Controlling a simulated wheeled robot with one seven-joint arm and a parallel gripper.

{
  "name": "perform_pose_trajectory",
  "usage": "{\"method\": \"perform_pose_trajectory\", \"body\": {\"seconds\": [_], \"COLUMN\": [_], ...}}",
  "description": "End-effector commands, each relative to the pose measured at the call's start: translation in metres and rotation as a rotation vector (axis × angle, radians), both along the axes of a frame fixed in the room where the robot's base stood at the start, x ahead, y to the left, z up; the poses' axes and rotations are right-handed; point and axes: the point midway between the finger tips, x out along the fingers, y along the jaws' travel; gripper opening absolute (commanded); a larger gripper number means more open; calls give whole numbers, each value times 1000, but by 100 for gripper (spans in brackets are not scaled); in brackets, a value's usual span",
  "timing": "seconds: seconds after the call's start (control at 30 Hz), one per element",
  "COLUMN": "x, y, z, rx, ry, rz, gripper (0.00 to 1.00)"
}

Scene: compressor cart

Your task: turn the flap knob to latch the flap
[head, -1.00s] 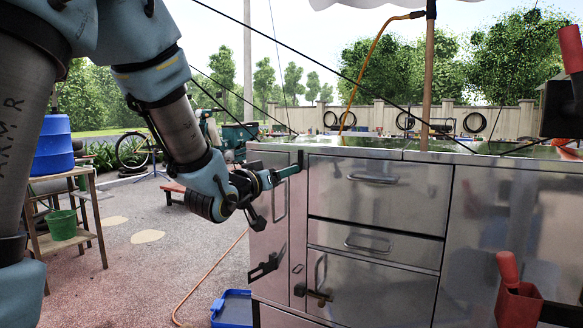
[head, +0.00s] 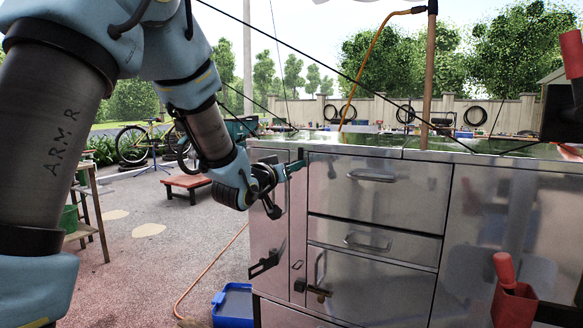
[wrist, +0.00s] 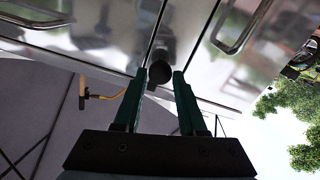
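The dark round flap knob (wrist: 161,72) shows in the wrist view, beside the seam between two steel panels. My gripper (wrist: 161,76) has its two green fingers apart, one on each side of the knob in the picture. Narrow gaps seem to show between knob and fingertips; I cannot tell whether either finger touches it. In the head view my gripper (head: 296,167) is at the top of the cart's steel front, near the narrow left panel (head: 279,228). The knob is hard to make out there, behind the fingers.
Drawer handles (head: 371,176) stick out to the right of my gripper. A blue tray (head: 233,304) and an orange hose (head: 210,265) lie on the ground. A red-handled tool in a holder (head: 514,295) is at right.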

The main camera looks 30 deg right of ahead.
Motion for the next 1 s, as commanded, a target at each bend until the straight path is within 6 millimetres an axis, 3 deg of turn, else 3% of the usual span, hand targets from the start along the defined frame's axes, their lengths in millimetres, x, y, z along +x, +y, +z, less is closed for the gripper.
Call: {"method": "perform_pose_trajectory", "body": {"seconds": [0.03,0.33,0.73,1.0], "x": [0,0,0,0], "y": [0,0,0,0], "z": [0,0,-1,-4], "rx": [0,0,9,73], "ry": [0,0,-14,-120], "rz": [0,0,0,0], "gripper": [34,0,0,0]}}
